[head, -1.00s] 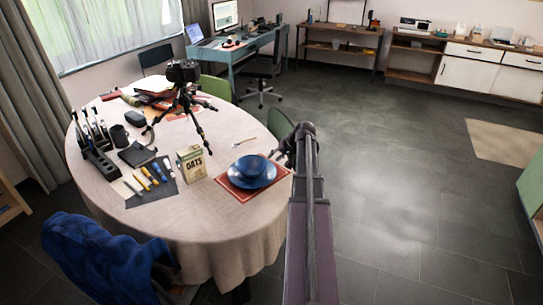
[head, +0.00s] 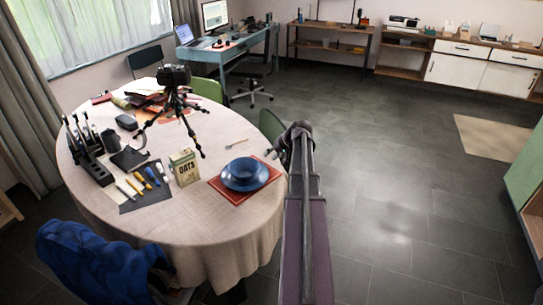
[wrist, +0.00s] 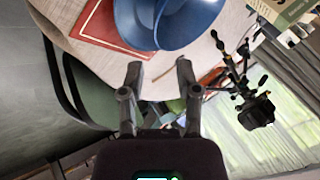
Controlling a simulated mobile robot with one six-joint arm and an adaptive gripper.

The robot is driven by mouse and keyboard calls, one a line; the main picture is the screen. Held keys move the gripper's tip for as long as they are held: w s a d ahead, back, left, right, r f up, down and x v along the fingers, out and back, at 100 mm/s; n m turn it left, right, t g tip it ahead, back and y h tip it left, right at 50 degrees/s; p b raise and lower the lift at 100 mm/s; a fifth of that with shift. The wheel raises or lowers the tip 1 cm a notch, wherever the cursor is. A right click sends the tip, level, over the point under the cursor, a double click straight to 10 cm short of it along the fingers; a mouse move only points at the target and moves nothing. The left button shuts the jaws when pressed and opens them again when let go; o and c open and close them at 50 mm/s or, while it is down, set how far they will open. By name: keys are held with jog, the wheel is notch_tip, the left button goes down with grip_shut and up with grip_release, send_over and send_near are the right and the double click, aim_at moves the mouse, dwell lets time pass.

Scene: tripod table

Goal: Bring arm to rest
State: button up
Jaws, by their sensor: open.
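My arm reaches out from the bottom of the head view. My gripper (wrist: 160,75) is open and empty in the wrist view, its two fingers apart, and the blue bowl and plate lie ahead of it. In the head view my gripper (head: 275,153) is small and partly hidden by my arm, at the right edge of the round table (head: 215,225). The blue bowl (head: 244,170) sits on a blue plate (head: 262,184) on a red mat (head: 227,192), left of my gripper and apart from it.
An oats box (head: 184,168), a camera on a tripod (head: 175,75), a pen holder (head: 95,168) and markers (head: 140,180) stand or lie on the table. A green chair (head: 270,127) is beside my gripper. A blue-draped chair (head: 95,260) is in front. Open floor (head: 400,170) lies to the right.

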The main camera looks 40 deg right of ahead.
dwell(0.4)
jog(key=w+a+n+g+p, duration=0.2)
jog(key=a+n+g+p, duration=0.15)
jog(key=a, duration=2.35)
jog(key=s+a+r+n+g+h+p, duration=0.1)
jog(key=s+a, duration=0.3)
jog(key=a, duration=0.7)
jog(key=s+a+r+n+g+h+p, duration=0.1)
jog(key=s+a, duration=0.4)
jog(key=a, duration=0.6)
jog(key=shift+a+r+n+g+h+p, duration=0.25)
jog(key=shift+r+n+g+p, duration=0.3)
jog(key=shift+n+g+p, duration=0.35)
jog(key=shift+s, duration=0.1)
